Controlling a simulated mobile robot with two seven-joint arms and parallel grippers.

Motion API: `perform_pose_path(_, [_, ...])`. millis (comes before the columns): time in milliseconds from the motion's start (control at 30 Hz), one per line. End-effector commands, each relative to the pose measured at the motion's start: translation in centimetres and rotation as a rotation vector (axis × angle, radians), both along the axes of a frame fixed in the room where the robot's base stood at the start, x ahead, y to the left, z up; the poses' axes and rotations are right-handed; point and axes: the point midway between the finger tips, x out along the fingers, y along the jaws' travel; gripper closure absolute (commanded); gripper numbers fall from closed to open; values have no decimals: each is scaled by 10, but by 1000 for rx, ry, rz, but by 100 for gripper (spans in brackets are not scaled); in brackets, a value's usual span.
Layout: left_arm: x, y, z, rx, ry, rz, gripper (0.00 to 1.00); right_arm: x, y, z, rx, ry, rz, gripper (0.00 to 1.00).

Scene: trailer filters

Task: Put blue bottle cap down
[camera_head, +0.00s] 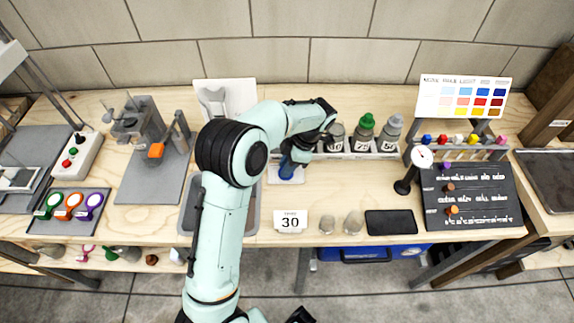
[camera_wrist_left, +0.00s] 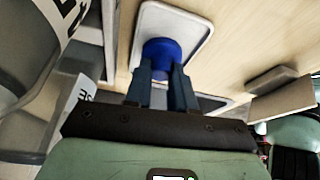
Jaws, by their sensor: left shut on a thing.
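The blue bottle cap (camera_wrist_left: 162,50) is between the fingertips of my left gripper (camera_wrist_left: 163,72), which is shut on it. In the wrist view the cap is over a small pale tray (camera_wrist_left: 190,22) with a raised rim. Whether the cap touches the tray is hard to tell. In the head view my left gripper (camera_head: 288,168) points down at the same small tray (camera_head: 271,176), just left of the bottle rack. The cap is hard to separate from the blue fingers there.
Grey bottles stand in a rack (camera_head: 352,155) at right of the gripper, one with a green cap (camera_head: 367,121). A grey bin (camera_head: 253,215) is partly behind my arm.

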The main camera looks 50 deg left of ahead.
Motion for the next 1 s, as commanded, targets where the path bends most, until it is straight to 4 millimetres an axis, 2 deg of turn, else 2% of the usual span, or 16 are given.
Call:
perform_pose_path(367, [0,0,-5,0,0,0,100,0,0,-3,-1,-2,-1,57])
perform_pose_path(400, [0,0,-3,-1,-1,0,63,0,0,-2,-1,-2,-1,57])
perform_pose_path(433, [0,0,-3,-1,-1,0,53,0,0,-2,-1,-2,-1,57])
perform_pose_path(467, [0,0,-3,-1,-1,0,50,0,0,-2,-1,-2,-1,57])
perform_pose_path(767, [0,0,-1,-1,-1,0,50,0,0,-1,-1,-2,-1,57])
perform_pose_path(867, [3,-1,6,0,-3,-2,50,0,0,2,0,0,0,57])
perform_pose_path(1000, [11,-6,28,0,-5,-2,50,1,0,4,0,-1,1,57])
